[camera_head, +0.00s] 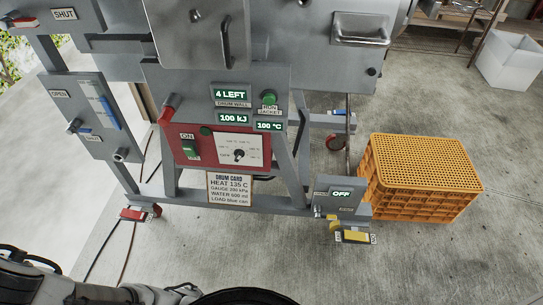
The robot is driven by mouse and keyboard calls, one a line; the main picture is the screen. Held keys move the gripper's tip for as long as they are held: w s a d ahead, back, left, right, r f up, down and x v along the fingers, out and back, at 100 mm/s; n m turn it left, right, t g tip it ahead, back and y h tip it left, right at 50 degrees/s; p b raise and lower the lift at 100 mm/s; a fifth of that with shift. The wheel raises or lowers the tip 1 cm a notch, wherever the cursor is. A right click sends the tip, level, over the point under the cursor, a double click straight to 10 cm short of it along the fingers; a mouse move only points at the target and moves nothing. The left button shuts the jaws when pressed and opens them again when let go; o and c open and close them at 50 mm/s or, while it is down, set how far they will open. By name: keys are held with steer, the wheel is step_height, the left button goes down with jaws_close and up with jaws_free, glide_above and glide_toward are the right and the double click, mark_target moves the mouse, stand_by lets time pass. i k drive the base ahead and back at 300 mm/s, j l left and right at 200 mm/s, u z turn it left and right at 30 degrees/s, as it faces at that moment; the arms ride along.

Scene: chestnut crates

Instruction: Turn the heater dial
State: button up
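The heater dial (239,155) is a small dark knob on a white plate with several printed marks around it. The plate sits on a red panel (180,151) on the front of the grey machine. The mark the knob points at is too small to read. The drum card (230,187) below reads HEAT 135 C. My arm shows at the bottom left, away from the dial; my gripper is not in view.
An orange crate stack (420,178) stands right of the machine. A small box reading OFF (342,195) and a yellow pedal (335,227) are low at the right. The concrete floor in front is mostly clear.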

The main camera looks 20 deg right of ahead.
mark_target(239, 154)
steer(key=j+z, duration=0.1)
steer(key=z, duration=0.3)
steer(key=j+z, duration=0.1)
steer(key=z, duration=0.35)
steer(key=j+z, duration=0.1)
steer(key=z, duration=0.3)
steer(key=j+z, duration=0.45)
steer(key=k+j+z, duration=0.15)
steer(key=j+z, duration=0.15)
steer(key=z, duration=0.15)
steer(key=k+j, duration=0.15)
steer(key=j, duration=0.2)
steer(key=k+j+z, duration=0.15)
steer(key=j, duration=0.15)
steer(key=k+j, duration=0.2)
steer(key=j, duration=0.15)
